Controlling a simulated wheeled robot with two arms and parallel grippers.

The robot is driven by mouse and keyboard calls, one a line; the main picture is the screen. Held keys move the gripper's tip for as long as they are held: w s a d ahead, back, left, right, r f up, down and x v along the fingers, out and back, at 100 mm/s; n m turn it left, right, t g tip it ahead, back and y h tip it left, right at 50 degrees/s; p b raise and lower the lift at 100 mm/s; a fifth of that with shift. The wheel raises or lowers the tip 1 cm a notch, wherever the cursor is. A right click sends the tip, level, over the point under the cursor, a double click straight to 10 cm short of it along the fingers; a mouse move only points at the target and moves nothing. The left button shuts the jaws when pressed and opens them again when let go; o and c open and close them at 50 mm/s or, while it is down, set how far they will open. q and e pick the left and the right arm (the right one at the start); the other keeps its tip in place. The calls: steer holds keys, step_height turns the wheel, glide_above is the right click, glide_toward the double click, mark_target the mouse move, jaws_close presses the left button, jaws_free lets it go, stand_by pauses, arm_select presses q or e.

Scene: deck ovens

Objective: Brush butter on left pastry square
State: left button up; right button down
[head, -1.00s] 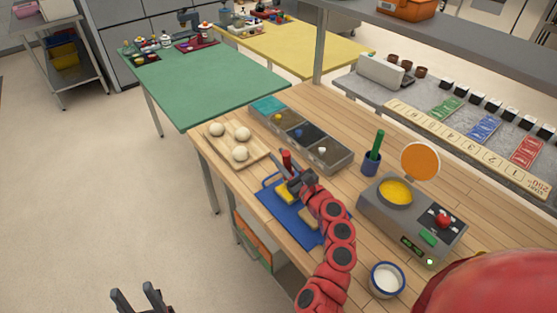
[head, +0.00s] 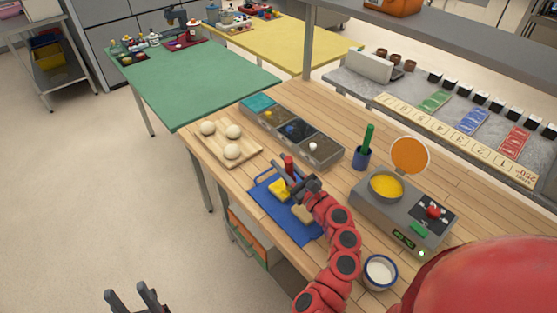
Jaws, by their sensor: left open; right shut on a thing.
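A blue tray (head: 268,201) lies on the wooden worktop with two pastry squares on it. The left pastry square (head: 279,190) looks bright yellow. The right pastry square (head: 302,214) is plain tan. My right gripper (head: 292,186) is shut on a brush with a red handle (head: 289,166), held upright over the tray beside the left square. The brush's bristles are hidden behind the gripper, so I cannot tell whether they touch the pastry. My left gripper (head: 133,298) is open and empty, low over the floor away from the table. A pan of yellow butter (head: 387,186) sits on the grey warmer.
A wooden board (head: 244,157) with three dough balls lies left of the tray. A long ingredient bin (head: 326,154) runs behind it. A blue cup (head: 361,157) with a green-handled tool and a white bowl (head: 379,272) stand nearby.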

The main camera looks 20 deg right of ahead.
steer(key=shift+s+d, duration=0.15)
steer(key=shift+s, duration=0.3)
steer(key=shift+w+d, duration=0.3)
steer(key=shift+d, duration=0.05)
steer(key=shift+a, duration=0.1)
steer(key=x, duration=0.5)
steer(key=shift+w+a+f, duration=0.1)
steer(key=shift+f, duration=0.3)
